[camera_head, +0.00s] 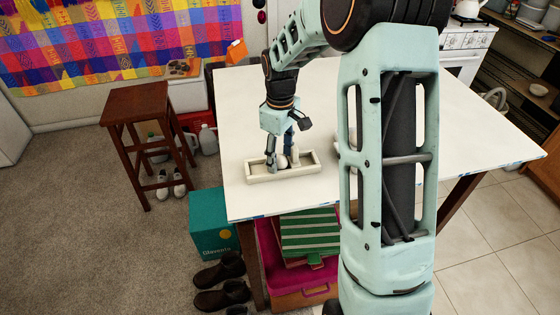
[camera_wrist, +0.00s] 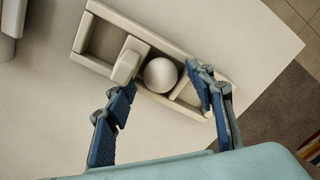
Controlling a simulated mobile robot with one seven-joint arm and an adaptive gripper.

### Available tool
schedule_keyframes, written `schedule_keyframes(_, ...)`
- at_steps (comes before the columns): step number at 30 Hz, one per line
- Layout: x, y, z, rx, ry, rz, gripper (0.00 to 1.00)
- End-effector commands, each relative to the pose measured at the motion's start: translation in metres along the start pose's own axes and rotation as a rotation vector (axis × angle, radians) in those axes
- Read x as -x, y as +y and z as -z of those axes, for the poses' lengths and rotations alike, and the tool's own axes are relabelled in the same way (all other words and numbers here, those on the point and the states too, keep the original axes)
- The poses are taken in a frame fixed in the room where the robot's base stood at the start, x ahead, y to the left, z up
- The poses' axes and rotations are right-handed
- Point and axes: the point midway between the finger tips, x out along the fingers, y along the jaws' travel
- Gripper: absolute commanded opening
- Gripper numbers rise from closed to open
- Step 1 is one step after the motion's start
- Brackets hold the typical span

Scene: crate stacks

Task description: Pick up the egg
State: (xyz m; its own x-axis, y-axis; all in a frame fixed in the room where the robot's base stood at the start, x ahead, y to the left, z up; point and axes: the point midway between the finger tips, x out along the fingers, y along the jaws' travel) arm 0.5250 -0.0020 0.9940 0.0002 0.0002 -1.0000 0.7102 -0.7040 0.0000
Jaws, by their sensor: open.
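The egg (camera_wrist: 160,75) is a pale, round thing lying in a shallow cream tray (camera_wrist: 190,52) with divided compartments. In the head view the egg (camera_head: 282,161) shows small between my fingers, in the tray (camera_head: 262,178) near the front left of the white table. My gripper (camera_wrist: 163,97) is open, with blue-padded fingers on either side of the egg in the wrist view; I see no contact. In the head view my gripper (camera_head: 281,157) points down over the tray. The tray's near wall partly hides the egg there.
A cream block (camera_wrist: 128,61) stands in the tray close beside the egg. The white table (camera_head: 300,95) has free room behind the tray. Its front edge is near the tray. My arm hides the table's middle right.

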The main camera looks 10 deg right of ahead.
Motion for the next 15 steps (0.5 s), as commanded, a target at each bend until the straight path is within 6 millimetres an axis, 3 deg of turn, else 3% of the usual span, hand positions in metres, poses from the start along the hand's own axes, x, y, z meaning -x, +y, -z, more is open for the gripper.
schedule_keyframes(6, -0.0015, -0.0003, -0.0003, 0.0, -0.001, 0.001, 0.49)
schedule_keyframes(15, -0.0022, 0.0001, -0.0009, 0.0, -0.002, 0.001, 0.22)
